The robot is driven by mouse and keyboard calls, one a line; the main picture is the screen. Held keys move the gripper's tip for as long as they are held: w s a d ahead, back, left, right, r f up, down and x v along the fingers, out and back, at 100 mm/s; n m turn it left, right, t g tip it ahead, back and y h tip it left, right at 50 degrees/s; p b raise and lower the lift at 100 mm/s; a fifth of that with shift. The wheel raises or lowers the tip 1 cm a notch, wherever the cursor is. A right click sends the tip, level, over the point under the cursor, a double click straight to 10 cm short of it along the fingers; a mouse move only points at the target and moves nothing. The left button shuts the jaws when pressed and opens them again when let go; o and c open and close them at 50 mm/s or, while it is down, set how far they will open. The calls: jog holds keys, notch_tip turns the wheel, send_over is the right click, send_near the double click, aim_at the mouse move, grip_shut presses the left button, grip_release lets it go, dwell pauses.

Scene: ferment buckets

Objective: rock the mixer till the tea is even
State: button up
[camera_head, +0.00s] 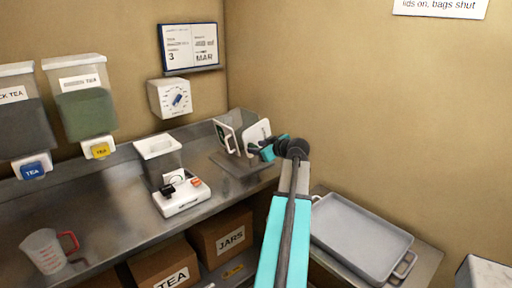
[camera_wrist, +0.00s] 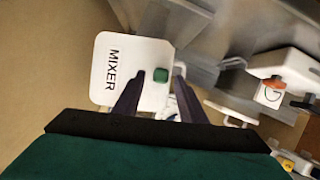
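The mixer shows in the wrist view as a white panel (camera_wrist: 118,72) lettered MIXER, with a small green knob or button (camera_wrist: 160,75) at its edge. In the head view the mixer's white upright plate (camera_head: 256,134) stands at the back right of the steel counter. My gripper (camera_head: 254,147) is right beside that plate. In the wrist view my gripper's (camera_wrist: 160,79) two dark fingers are apart, with the green piece seen between their tips and a gap on each side. I cannot tell whether they touch the mixer. No tea inside the mixer can be made out.
Tea dispensers (camera_head: 85,108) hang on the left wall. A measuring jug (camera_head: 44,250) is at the front left. A grey tray (camera_head: 358,236) lies on the right.

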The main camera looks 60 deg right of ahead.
jog(key=shift+w+d+f, duration=0.25)
jog(key=shift+w+f, duration=0.05)
jog(key=shift+w, duration=0.3)
grip_shut()
jog(key=shift+a+f, duration=0.1)
jog(key=shift+w, duration=0.15)
